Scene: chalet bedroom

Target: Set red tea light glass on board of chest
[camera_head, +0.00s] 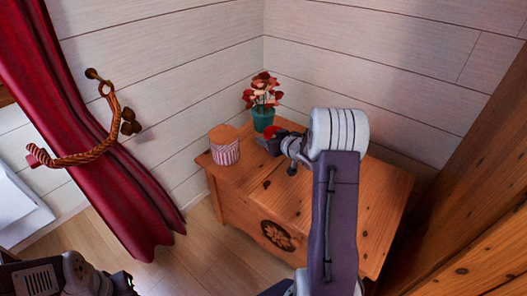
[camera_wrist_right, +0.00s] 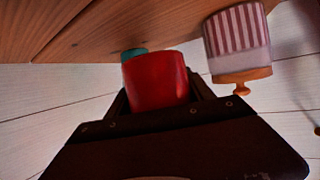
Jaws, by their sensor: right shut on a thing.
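In the right wrist view, which appears upside down, the red glass (camera_wrist_right: 157,80) sits between the dark fingers. The chest's board (camera_wrist_right: 100,25) shows along the top of that view. I cannot tell whether the glass touches the board. Part of my left arm shows at the lower left of the head view; its gripper (camera_head: 125,285) is cut off and its jaws are unclear.
The pink-striped jar with a wooden lid (camera_head: 225,150) stands at the chest's left end, and also shows in the wrist view (camera_wrist_right: 238,45). The teal pot with red flowers (camera_head: 263,119) stands behind the gripper. A red curtain (camera_head: 90,150) hangs left. Plank walls meet behind the chest.

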